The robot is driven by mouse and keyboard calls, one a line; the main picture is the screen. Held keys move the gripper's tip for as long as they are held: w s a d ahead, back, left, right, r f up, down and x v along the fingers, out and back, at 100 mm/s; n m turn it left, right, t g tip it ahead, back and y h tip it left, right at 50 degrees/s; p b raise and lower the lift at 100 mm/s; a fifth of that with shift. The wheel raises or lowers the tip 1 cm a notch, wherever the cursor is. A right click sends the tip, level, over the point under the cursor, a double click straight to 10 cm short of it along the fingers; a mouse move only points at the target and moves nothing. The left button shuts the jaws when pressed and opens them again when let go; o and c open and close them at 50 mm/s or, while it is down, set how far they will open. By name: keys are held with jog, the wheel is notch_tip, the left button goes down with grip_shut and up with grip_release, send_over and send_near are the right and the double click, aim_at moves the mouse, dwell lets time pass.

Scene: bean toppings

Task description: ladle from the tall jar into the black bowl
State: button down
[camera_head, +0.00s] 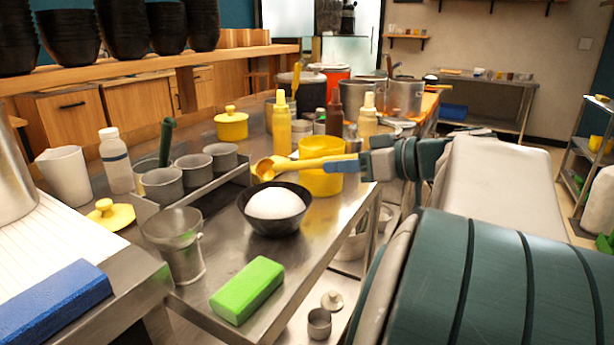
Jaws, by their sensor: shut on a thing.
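The black bowl (262,221) stands on the steel counter with a smooth white mound (276,203) in it. My gripper (350,165) comes in from the right and is shut on the handle of a yellow ladle (303,163). The ladle lies roughly level, its scoop just above and behind the bowl, apart from the mound. I cannot tell whether the scoop holds anything. An open yellow jar (322,181) stands behind and to the right of the bowl, below the ladle handle; it may be the tall jar. Its inside is hidden.
A green sponge (247,290) and a clear pail (177,246) stand in front of the bowl. A rack of grey cups (193,195) is at its left. Yellow squeeze bottles (281,128) and pots crowd the back. The counter's right edge is close to the jar.

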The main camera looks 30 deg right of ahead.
jog(key=shift+s+d+f+n+t+y+b, duration=0.15)
jog(key=shift+f+n+t+y+b, duration=0.6)
jog(key=shift+b, duration=1.85)
jog(key=shift+d+f+n+t+y+b, duration=0.1)
jog(key=shift+f+n+t+y+b, duration=0.25)
jog(key=shift+f+b, duration=1.5)
jog(key=shift+s+d+f+n+t+y+b, duration=0.15)
jog(key=shift+n+t+y+b, duration=0.35)
jog(key=shift+b, duration=2.85)
jog(key=shift+w, duration=0.1)
jog(key=shift+r, duration=0.1)
